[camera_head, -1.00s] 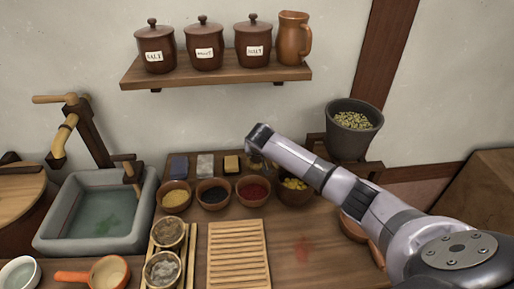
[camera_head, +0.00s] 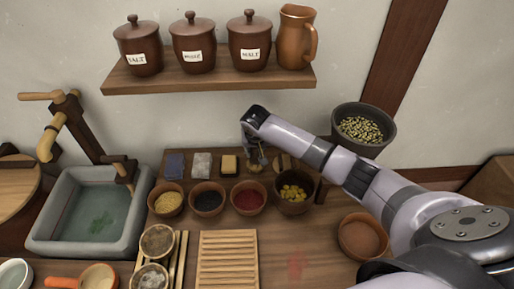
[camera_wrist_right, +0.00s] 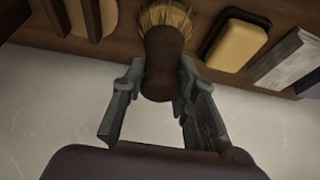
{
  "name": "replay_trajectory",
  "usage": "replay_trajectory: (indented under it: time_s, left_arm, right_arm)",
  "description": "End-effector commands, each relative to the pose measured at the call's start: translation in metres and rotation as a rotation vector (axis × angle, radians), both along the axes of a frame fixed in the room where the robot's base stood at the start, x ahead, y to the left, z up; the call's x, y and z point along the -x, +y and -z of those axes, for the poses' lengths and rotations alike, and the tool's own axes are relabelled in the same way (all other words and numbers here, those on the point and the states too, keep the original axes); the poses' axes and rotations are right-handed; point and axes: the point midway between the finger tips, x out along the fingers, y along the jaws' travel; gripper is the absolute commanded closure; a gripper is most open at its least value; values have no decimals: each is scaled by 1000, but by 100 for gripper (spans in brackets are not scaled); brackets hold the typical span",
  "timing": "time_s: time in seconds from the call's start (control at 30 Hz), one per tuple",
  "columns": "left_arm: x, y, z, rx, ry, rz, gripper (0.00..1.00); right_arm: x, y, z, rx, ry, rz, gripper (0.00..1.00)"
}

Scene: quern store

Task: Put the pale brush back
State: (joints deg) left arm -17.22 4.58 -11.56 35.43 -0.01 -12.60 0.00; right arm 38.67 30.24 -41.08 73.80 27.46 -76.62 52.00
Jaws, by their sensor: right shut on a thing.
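The brush has pale tan bristles and a brown handle. In the right wrist view the brush (camera_wrist_right: 163,65) sits between the two fingers of my right gripper (camera_wrist_right: 160,77), which is shut on the handle. In the head view my right gripper (camera_head: 254,150) is above the back of the counter, right of the yellow block (camera_head: 229,165). The brush is small and partly hidden there, and I cannot tell whether its bristles touch the back ledge (camera_head: 150,166). My left gripper does not show.
A grey block (camera_head: 201,165) and a blue block (camera_head: 174,166) stand left of the yellow one. Several filled bowls, including a red one (camera_head: 248,197), stand just in front. A wall shelf (camera_head: 210,83) with lidded jars is above. A stone sink (camera_head: 40,235) is at left.

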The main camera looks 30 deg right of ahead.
Motion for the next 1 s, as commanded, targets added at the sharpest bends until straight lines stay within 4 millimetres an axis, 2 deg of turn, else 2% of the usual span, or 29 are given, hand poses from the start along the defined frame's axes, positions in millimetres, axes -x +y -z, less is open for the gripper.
replay_trajectory:
  time_s: [0.1, 0.23, 0.27, 0.53, 0.83, 1.0]
  left_arm:
    - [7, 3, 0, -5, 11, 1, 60]
    - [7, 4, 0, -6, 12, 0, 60]
    - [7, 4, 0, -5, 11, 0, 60]
    - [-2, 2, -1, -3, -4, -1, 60]
    - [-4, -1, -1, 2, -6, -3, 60]
    - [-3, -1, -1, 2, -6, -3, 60]
  right_arm:
    - [-1, 0, -2, 0, -2, 0, 95]
    - [-1, 0, 0, 0, -1, 0, 95]
    - [0, 0, 1, 0, -1, 0, 72]
    - [0, 0, 0, 0, -1, 0, 54]
    - [-1, 0, 0, 1, -2, 0, 53]
    - [2, 1, -10, -1, -3, -1, 53]
